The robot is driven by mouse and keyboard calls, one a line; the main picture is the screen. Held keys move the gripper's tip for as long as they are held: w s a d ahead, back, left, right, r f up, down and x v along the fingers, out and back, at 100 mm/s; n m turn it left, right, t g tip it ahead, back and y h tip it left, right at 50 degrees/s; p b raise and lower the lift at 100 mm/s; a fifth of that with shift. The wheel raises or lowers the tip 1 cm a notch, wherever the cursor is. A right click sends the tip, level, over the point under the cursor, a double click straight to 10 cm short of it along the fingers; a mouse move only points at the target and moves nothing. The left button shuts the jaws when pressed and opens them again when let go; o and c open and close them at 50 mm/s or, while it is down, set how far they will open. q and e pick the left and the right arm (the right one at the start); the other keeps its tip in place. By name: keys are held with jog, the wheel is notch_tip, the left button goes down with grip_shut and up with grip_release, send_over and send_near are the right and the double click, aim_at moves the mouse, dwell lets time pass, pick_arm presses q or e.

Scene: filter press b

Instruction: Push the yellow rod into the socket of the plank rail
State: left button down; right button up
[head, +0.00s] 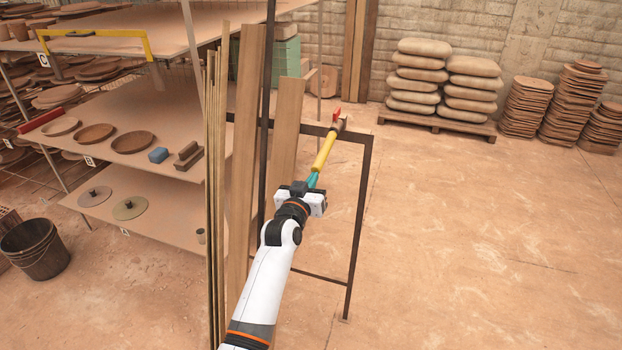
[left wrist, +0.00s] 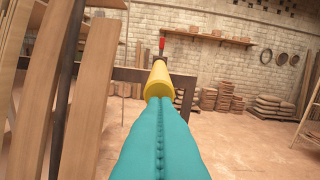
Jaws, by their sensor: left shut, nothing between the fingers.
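The yellow rod (head: 324,152) lies lengthwise ahead of my left gripper (head: 312,180), pointing away toward the top bar of the dark plank rail (head: 359,225). A red piece (head: 336,114) shows at its far end. My left gripper's teal fingers are shut with nothing between them, their tips at the rod's near end. In the left wrist view the shut fingers (left wrist: 160,100) line up with the yellow rod (left wrist: 158,78), and the red piece (left wrist: 161,46) stands above its far end. The socket and how deep the rod sits are hard to make out. My right gripper is not in view.
Tall wooden planks (head: 246,150) lean in the rail left of my arm. Shelves with clay plates (head: 132,142) and a dark bucket (head: 36,248) stand further left. Stacked sacks (head: 420,70) on a pallet are at the back. The floor to the right is clear.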

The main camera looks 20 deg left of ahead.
pick_arm(q)
jog(key=s+b, duration=0.1)
jog(key=s, duration=1.3)
notch_tip(320, 180, down, 24)
jog(key=s+d+m+g+b, duration=0.1)
jog(key=s+d+g+b, duration=0.15)
jog(key=g, duration=0.25)
jog(key=s+f+g, duration=0.2)
jog(key=s+f, duration=0.3)
jog(key=f, duration=0.3)
jog(key=s+f+g, duration=0.2)
jog(key=s+f, duration=0.3)
jog(key=f, duration=0.4)
jog(key=s+a+f+g, duration=0.2)
jog(key=s+f, duration=0.5)
jog(key=s, duration=0.5)
jog(key=s+a+f+m+g+b, duration=0.1)
jog(key=s+a+f+g, duration=0.1)
jog(key=s+f, duration=0.5)
jog(key=s+a+f+m+g+b, duration=0.1)
jog(key=s+f+g, duration=0.3)
jog(key=s, duration=1.2)
notch_tip(320, 180, down, 4)
jog(key=shift+s+a+r+y, duration=0.2)
jog(key=shift+s+a+y, duration=0.1)
jog(key=shift+a, duration=0.35)
